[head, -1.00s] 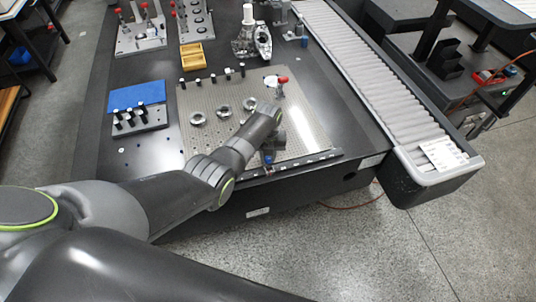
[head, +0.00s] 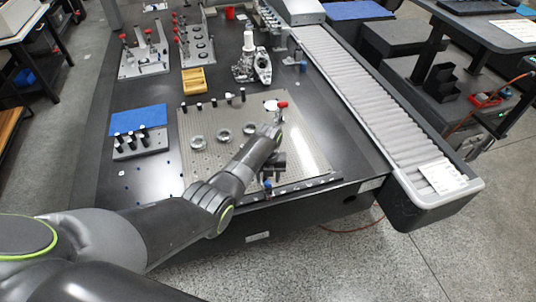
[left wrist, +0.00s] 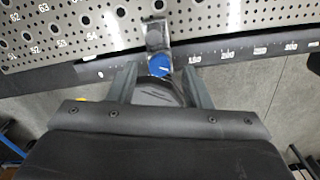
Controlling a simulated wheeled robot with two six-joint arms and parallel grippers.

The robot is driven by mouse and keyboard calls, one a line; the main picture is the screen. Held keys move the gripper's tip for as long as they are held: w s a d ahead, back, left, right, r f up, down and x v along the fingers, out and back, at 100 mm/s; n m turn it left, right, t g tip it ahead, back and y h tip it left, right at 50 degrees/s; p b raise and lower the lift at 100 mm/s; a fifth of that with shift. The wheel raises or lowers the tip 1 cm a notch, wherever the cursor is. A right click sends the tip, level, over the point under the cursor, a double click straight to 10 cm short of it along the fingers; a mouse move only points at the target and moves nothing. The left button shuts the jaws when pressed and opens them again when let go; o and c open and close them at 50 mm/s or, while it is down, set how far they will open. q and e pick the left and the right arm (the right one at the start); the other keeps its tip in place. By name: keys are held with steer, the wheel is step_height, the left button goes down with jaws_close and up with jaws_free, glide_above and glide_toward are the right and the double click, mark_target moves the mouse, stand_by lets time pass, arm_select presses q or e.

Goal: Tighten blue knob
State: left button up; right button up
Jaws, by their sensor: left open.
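The blue knob (head: 268,185) sits at the front edge of the perforated metal plate (head: 212,165). In the left wrist view the blue knob (left wrist: 160,65) is on a metal bracket (left wrist: 156,34) at the plate's edge. My left gripper (left wrist: 160,83) is open, with one finger on each side of the knob's line and the knob just past or between the fingertips. I cannot tell whether they touch it. In the head view my left gripper (head: 272,168) is small and partly hidden by my forearm. My right gripper is not in view.
Several ring-shaped parts (head: 223,136) lie on the plate, with a red-handled clamp (head: 282,105) at its right. A blue block (head: 138,118) and black-knobbed fixture (head: 140,143) stand left. A yellow tray (head: 193,80) is behind. A roller conveyor (head: 390,110) runs along the right.

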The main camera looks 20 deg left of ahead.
mark_target(268, 182)
arm_select(q)
step_height(268, 182, up, 16)
stand_by(0.5)
steer(key=shift+f, duration=0.15)
